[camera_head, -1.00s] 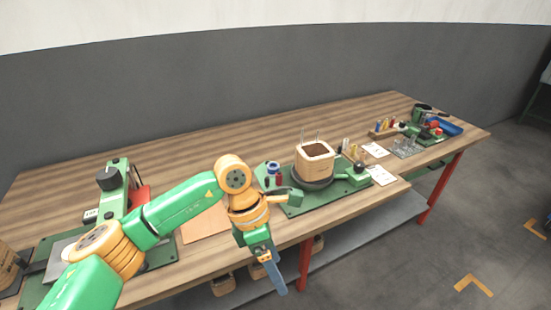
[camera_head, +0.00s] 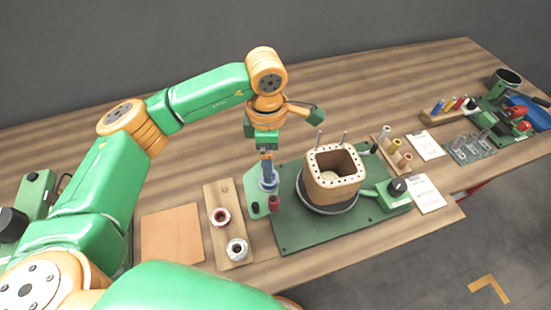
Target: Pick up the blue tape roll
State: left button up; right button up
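A blue tape roll (camera_head: 269,184) shows partly at the back of a small green stand, just left of the large green coil base. My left gripper (camera_head: 267,173) points down right at this roll, and its fingers hide part of it. The fingers look like one narrow bar from this side, so I cannot tell whether they are open or shut, or whether they touch the roll. My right gripper is not in view.
A wooden board (camera_head: 228,225) with a red roll (camera_head: 221,217) and a white roll (camera_head: 237,250) lies left of the stand. A wooden coil form (camera_head: 334,187) with upright pins stands close on the right. A brown mat (camera_head: 172,234) lies left.

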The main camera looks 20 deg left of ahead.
pick_arm(q)
jog(key=shift+s+d+f+p, duration=0.1)
jog(key=shift+s+f+p, duration=0.9)
jog(key=shift+p, duration=0.1)
jog(key=f, duration=0.2)
jog(key=shift+w+f, duration=0.2)
jog(key=shift+f, duration=0.2)
jog(key=shift+w+f, duration=0.25)
jog(key=shift+w, duration=0.1)
jog(key=shift+s+r, duration=0.1)
jog(key=shift+s, duration=0.05)
grip_shut()
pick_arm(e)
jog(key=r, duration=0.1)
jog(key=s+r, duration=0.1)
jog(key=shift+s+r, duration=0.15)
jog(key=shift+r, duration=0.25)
pick_arm(q)
jog(key=shift+r, duration=0.3)
jog(key=s+d+r+b, duration=0.5)
jog(key=s+d+r, duration=0.1)
jog(key=s+r, duration=0.6)
jog(key=shift+s+d+r+b, duration=0.2)
jog(key=shift+b, duration=0.1)
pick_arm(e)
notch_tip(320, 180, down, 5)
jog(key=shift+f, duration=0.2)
